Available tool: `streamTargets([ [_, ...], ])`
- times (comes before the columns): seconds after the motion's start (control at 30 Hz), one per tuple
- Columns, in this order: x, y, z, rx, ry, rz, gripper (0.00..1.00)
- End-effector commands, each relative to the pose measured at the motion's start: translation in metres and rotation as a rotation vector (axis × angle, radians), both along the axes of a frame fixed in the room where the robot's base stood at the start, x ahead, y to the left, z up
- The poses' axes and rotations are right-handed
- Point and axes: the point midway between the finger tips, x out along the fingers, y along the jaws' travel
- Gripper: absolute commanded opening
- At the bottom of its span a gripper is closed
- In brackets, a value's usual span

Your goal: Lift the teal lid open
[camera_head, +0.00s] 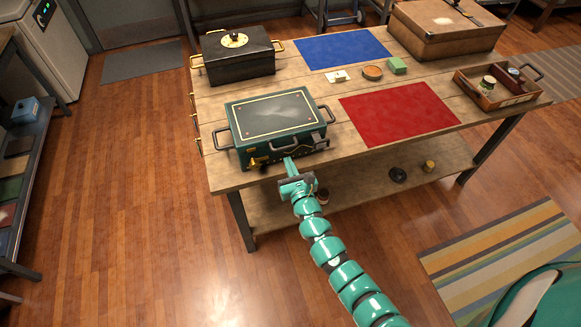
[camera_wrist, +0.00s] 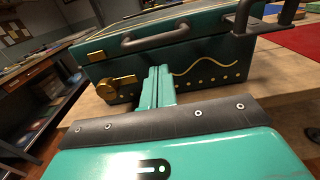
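The teal lid (camera_head: 272,112), edged with a pale gold line, lies flat on a teal metal box (camera_head: 300,152) at the table's near left. A dark handle (camera_wrist: 155,38) is on the front in the wrist view; it also shows in the head view (camera_head: 284,147). A gold latch (camera_wrist: 118,88) is at the front left of the box. My gripper (camera_head: 290,163) is in front of the box, below the handle. In the wrist view its two fingers (camera_wrist: 157,80) look pressed together with nothing between them. Whether their tips touch the box front is unclear.
The table (camera_head: 220,176) also holds a black box (camera_head: 240,62), blue mat (camera_head: 342,49), red mat (camera_head: 398,112), green block (camera_head: 397,66), brown case (camera_head: 440,30) and wooden tray (camera_head: 478,95). Dark side handles (camera_head: 222,138) stick out from the teal box. Open floor lies left.

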Motion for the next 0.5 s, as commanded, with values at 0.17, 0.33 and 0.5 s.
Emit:
streamTargets([
  [0.17,0.005,0.002,0.000,0.000,-0.001,0.001,0.00],
  [0.33,0.009,0.003,0.000,0.000,0.000,0.000,0.00],
  [0.5,0.013,0.004,0.000,0.000,0.001,0.000,0.00],
])
